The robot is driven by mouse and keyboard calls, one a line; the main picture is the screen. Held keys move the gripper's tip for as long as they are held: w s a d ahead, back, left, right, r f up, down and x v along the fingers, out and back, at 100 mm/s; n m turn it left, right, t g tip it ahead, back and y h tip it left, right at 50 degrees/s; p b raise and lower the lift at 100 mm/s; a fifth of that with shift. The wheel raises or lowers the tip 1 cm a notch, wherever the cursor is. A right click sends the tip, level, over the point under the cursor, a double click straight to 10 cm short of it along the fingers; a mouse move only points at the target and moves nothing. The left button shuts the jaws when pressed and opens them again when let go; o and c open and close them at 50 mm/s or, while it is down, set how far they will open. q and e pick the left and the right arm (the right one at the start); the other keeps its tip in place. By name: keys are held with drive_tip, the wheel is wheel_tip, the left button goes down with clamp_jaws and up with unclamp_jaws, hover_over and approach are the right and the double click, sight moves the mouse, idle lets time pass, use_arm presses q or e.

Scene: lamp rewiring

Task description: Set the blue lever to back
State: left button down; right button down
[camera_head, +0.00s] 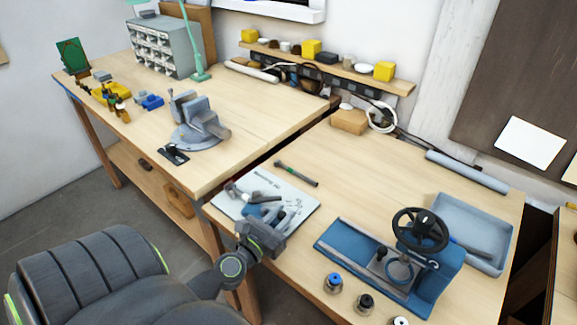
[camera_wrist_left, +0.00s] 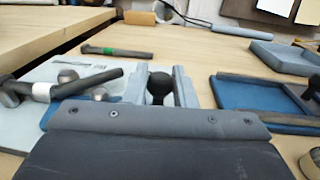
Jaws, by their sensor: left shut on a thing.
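My left gripper (camera_head: 276,217) is low over the pale printed mat (camera_head: 302,190) at the front of the near table. In the left wrist view its two grey fingers (camera_wrist_left: 160,88) are closed around a dark round knob (camera_wrist_left: 159,83). A blue part (camera_wrist_left: 62,112) shows low beside the fingers, partly hidden by the gripper body. It also shows in the head view (camera_head: 262,210). I take the knob and blue part to be the blue lever; its shaft is hidden, and I cannot tell which way it leans. My right gripper is not in view.
Dark-handled levers (camera_wrist_left: 90,84) stand close left of the fingers. A bar with a green band (camera_head: 297,173) lies behind the mat. The blue machine with a black handwheel (camera_head: 420,229) and a grey tray (camera_head: 490,262) stand to the right. The table behind the bar is mostly clear.

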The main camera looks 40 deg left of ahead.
sight(271, 224)
use_arm(q)
drive_tip(key=shift+s+a+b, duration=0.15)
drive_tip(key=shift+s+b, duration=0.2)
drive_tip(key=shift+s, duration=0.95)
drive_tip(key=c, duration=1.2)
unclamp_jaws()
drive_tip(key=shift+a, duration=0.1)
drive_tip(key=shift+c, duration=0.2)
drive_tip(key=shift+s, duration=0.1)
drive_tip(key=shift+s+f+b, duration=0.15)
drive_tip(key=shift+s+b, duration=0.15)
drive_tip(key=shift+s, duration=0.05)
drive_tip(key=s+d+b, duration=0.2)
drive_tip(key=s+b, duration=0.8)
drive_tip(key=s, duration=0.6)
drive_tip(key=shift+s+d, duration=0.2)
